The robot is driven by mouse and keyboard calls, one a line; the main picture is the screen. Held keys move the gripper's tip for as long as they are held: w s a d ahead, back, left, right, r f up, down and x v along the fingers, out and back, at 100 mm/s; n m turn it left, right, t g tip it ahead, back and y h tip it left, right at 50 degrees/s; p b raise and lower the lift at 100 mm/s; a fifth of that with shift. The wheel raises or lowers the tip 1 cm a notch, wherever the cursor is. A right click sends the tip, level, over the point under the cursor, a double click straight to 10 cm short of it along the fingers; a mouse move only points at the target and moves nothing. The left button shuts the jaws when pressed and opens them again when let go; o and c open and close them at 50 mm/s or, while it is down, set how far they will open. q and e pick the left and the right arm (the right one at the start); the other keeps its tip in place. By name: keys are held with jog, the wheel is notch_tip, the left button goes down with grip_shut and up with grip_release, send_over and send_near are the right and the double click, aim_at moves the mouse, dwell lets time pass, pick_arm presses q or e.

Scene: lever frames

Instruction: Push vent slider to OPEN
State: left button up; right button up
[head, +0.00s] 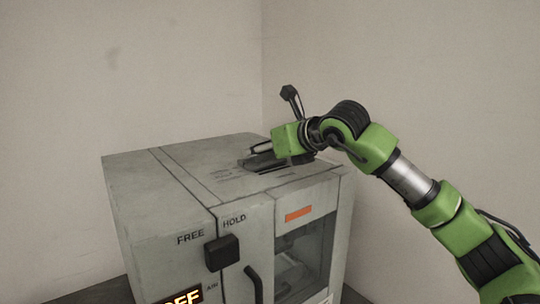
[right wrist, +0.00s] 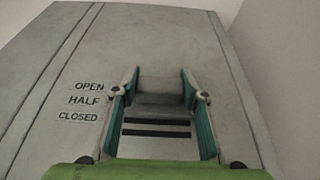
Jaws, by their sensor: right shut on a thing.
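The vent slider (right wrist: 160,88) is a grey block on top of the grey cabinet (head: 175,190). In the right wrist view it sits between the two teal-lined fingers of my right gripper (right wrist: 160,90), which is shut on it. Dark vent slots (right wrist: 155,128) show on the near side of the block. The labels OPEN (right wrist: 90,86), HALF (right wrist: 84,100) and CLOSED (right wrist: 78,117) are printed to the left; the block is about level with OPEN. In the head view my right gripper (head: 257,158) reaches down onto the cabinet top and largely hides the slider. My left gripper is not in view.
The cabinet front has a black knob (head: 222,252) under FREE and HOLD, a dark handle (head: 254,283), a glass window (head: 305,255) with an orange label (head: 298,214), and a lit display (head: 183,298). Walls stand behind. The left part of the top is clear.

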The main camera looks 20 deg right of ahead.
jog(key=shift+w+a, duration=0.35)
jog(key=shift+w, duration=0.55)
jog(key=shift+d+r, duration=0.1)
jog(key=shift+r, duration=0.1)
jog(key=o, duration=1.6)
jog(key=shift+w+f, duration=0.2)
jog(key=shift+s, duration=0.1)
jog(key=shift+s+r, duration=0.15)
jog(key=shift+s, duration=0.1)
jog(key=v, duration=1.1)
jog(key=shift+s, duration=0.15)
